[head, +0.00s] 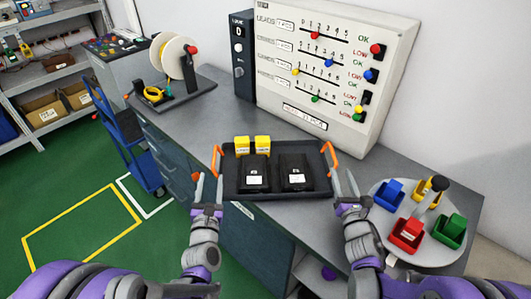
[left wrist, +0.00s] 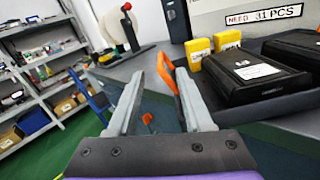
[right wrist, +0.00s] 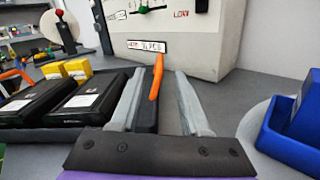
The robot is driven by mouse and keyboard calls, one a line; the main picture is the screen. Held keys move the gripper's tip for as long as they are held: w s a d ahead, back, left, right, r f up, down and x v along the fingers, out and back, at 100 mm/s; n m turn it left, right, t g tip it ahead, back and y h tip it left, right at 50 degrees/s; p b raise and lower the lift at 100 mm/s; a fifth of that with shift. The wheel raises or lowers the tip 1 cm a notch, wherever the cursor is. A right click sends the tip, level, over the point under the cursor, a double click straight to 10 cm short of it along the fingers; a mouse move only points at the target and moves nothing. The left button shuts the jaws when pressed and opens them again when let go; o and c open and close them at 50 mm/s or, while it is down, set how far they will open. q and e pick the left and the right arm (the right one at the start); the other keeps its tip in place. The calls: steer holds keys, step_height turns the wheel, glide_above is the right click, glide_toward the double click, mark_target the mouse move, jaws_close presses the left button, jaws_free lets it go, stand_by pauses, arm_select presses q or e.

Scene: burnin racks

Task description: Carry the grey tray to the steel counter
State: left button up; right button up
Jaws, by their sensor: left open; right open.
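The dark grey tray (head: 275,193) sits on the grey counter (head: 205,122), near its front edge. It has an orange handle at each end and carries two black boxes (head: 255,176) with white labels and two yellow blocks (head: 241,145). My left gripper (head: 207,190) is open at the tray's left end. In the left wrist view the left orange handle (left wrist: 166,72) shows between its fingers. My right gripper (head: 346,187) is open at the tray's right end. In the right wrist view the right orange handle (right wrist: 156,78) stands between its fingers. Contact cannot be told.
A round turntable (head: 384,222) with coloured bins stands at the right. A panel with sliders (head: 330,70) stands behind the tray, and a reel stand (head: 172,75) is further left. A blue cart (head: 135,140) and shelves (head: 50,80) are at the left. The green floor between is clear.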

steer(key=s, duration=0.4)
steer(key=shift+s+d+f, duration=0.1)
steer(key=shift+s+d, duration=0.2)
steer(key=shift+s, duration=0.1)
